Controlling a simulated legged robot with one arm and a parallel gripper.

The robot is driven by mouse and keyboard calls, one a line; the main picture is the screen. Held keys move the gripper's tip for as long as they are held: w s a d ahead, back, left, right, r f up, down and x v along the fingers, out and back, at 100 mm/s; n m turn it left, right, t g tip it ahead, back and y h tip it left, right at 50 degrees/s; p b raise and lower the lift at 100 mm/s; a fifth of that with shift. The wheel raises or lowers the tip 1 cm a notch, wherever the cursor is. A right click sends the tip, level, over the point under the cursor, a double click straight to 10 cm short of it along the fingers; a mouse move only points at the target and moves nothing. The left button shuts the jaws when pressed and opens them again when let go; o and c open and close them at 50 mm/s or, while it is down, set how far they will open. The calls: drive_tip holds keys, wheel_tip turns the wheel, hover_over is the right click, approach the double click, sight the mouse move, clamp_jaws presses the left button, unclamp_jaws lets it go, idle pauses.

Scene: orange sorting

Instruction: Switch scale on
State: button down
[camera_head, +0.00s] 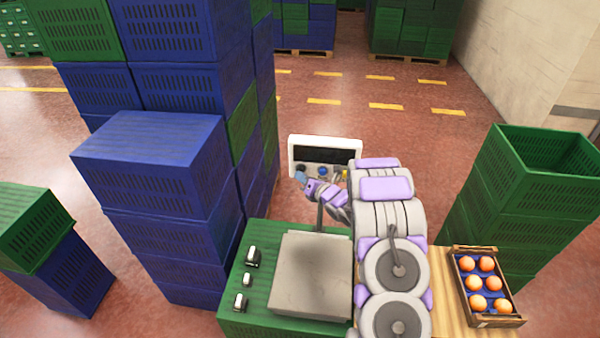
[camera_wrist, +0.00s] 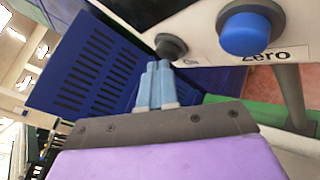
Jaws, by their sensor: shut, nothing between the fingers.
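The scale's white display panel (camera_head: 293,153) stands on a post behind its grey weighing plate (camera_head: 312,270). Its screen is dark. A row of knobs or buttons sits below the screen. My gripper (camera_head: 300,177) is shut and empty at the panel's lower left. In the wrist view, the shut blue fingertips (camera_wrist: 158,66) are right at a black button (camera_wrist: 170,41); I cannot tell whether they touch it. A blue button (camera_wrist: 247,30) labelled "Zero" is to its right. My arm hides the right part of the scale in the head view.
Stacked blue crates (camera_head: 150,145) rise close on the left. Small metal weights (camera_head: 253,257) stand on the green crate beside the plate. A box of oranges (camera_head: 488,320) sits on wood at the right, near tall green crates (camera_head: 545,180). Open floor lies behind the panel.

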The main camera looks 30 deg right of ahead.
drive_tip(key=shift+w+d, duration=0.15)
drive_tip(key=shift+w, duration=0.05)
idle(0.3)
drive_tip(key=shift+s+b, duration=0.1)
drive_tip(key=shift+b, duration=0.3)
drive_tip(key=shift+s+a+b, duration=0.6)
drive_tip(key=shift+s+b, duration=0.05)
drive_tip(key=shift+b, duration=0.15)
drive_tip(key=shift+s, duration=0.1)
drive_tip(key=s+a+b, duration=0.1)
drive_tip(key=s+b, duration=0.1)
drive_tip(key=s+a+b, duration=0.2)
drive_tip(key=shift+d, duration=0.1)
idle(0.8)
